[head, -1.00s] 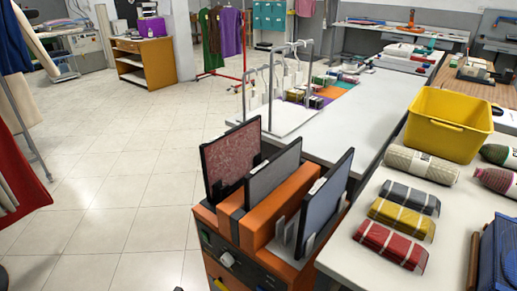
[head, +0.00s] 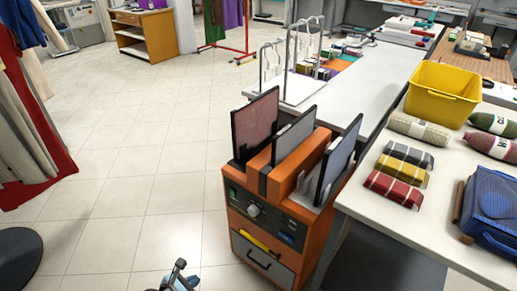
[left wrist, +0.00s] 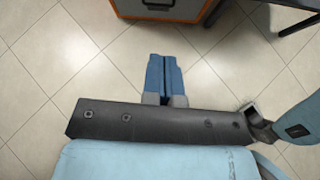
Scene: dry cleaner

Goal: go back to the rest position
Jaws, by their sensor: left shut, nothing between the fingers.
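My left gripper (head: 180,279) shows at the bottom edge of the head view, low over the tiled floor and to the left of the orange cabinet. In the left wrist view its two blue fingers (left wrist: 164,77) lie side by side, closed, with nothing between them. Bare floor lies around them, and the orange cabinet's lower edge is beyond them at the top. My right gripper is in neither view.
The orange cabinet (head: 247,226) holds upright framed panels on top. To its right, a white table (head: 385,215) bears wrapped bundles, a yellow bin (head: 443,92) and a blue bag (head: 492,213). Garments (head: 28,110) hang at the left. The tiled floor (head: 130,190) between is clear.

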